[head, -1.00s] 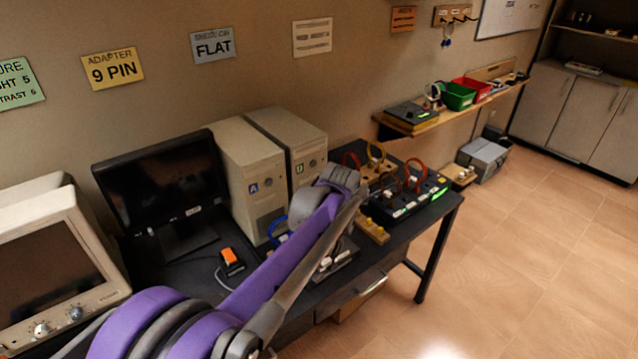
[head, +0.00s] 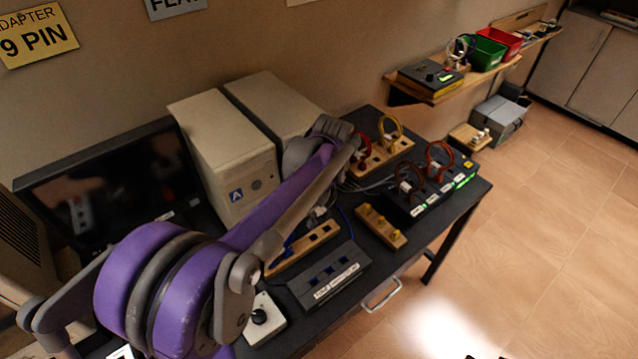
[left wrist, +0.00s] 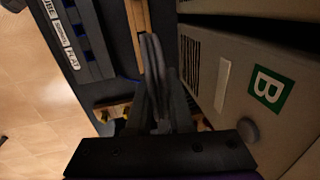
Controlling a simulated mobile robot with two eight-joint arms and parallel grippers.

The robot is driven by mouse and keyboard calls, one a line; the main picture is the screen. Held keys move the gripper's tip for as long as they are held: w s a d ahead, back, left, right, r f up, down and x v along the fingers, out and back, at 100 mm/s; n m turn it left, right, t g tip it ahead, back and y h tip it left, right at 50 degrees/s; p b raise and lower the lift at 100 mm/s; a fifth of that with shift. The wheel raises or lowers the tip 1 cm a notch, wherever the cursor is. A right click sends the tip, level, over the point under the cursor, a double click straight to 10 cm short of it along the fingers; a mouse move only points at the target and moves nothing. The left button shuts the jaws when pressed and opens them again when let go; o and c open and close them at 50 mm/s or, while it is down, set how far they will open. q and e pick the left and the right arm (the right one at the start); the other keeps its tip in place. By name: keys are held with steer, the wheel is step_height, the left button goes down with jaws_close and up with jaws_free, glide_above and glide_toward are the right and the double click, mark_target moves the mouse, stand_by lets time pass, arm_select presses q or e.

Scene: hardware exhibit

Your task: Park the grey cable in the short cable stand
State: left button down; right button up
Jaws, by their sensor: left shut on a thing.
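My left gripper (left wrist: 157,100) is shut on a looped grey cable (left wrist: 153,60), seen in the left wrist view between the fingers. In the head view my purple arm reaches across the desk and largely hides this gripper beside the beige towers. A slotted wooden stand (head: 318,242) lies on the desk near the gripper; its bare strip also shows at the top of the left wrist view (left wrist: 138,18). A small wooden stand with yellow pegs (head: 381,226) sits further right. I cannot tell which is the short cable stand. My right gripper is not in view.
The beige tower marked A (head: 230,150) stands close beside my arm. A dark labelled switch box (head: 330,275) lies at the desk's front. A black device with red and brown cables (head: 430,190) and a wooden stand with red and yellow cables (head: 395,150) are at the right.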

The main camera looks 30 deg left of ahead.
mark_target(320, 209)
arm_select(q)
steer(key=shift+f, duration=0.5)
steer(key=shift+f+b, duration=0.35)
steer(key=shift+f, duration=0.3)
steer(key=shift+f+b, duration=0.3)
steer(key=shift+f, duration=0.35)
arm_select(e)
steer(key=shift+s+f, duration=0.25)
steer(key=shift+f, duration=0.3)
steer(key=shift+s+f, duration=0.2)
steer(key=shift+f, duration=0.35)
arm_select(q)
steer(key=shift+w, duration=0.1)
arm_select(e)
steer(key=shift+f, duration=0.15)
arm_select(q)
steer(key=shift+f+b, duration=0.75)
steer(key=shift+f, duration=0.25)
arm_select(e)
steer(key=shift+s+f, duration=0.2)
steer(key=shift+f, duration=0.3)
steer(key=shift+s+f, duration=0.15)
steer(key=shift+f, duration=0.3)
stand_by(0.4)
